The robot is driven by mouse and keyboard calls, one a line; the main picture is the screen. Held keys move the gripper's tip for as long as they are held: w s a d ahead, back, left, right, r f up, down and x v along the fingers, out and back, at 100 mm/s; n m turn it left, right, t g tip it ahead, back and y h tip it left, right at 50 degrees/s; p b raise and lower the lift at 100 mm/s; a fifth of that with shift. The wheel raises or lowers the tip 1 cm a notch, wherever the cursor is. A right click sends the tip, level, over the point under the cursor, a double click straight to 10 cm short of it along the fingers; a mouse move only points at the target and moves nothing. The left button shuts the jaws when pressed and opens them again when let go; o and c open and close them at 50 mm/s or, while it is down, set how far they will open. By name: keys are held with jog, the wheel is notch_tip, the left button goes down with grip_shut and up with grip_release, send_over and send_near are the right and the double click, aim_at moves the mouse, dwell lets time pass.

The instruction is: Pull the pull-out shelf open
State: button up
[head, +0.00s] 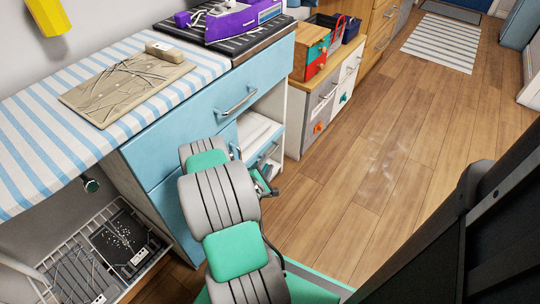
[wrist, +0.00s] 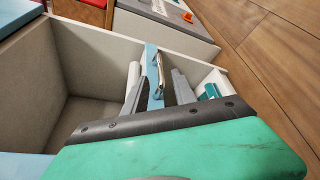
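The pull-out shelf shows as a blue front (wrist: 151,60) with a metal bar handle (wrist: 158,78) in the wrist view, at the mouth of a beige-walled open compartment. In the head view it sits low in the blue cabinet, its front (head: 277,140) partly hidden behind my arm. My gripper (wrist: 160,88) is at this front, with its grey fingers apart on either side of the handle. A gap shows between the handle and the right finger. Contact with the left finger cannot be told. In the head view my gripper (head: 268,180) is mostly hidden by my grey and green arm.
A blue drawer (head: 215,100) with a metal handle is above the compartment. Grey and white drawers (head: 325,105) stand beyond. The wooden floor (head: 390,150) at right is clear.

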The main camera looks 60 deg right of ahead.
aim_at(271, 154)
jog(key=b+x, duration=0.1)
jog(key=x, duration=0.6)
jog(key=shift+w+d, duration=0.1)
jog(key=shift+d, duration=0.05)
grip_shut()
dwell(1.1)
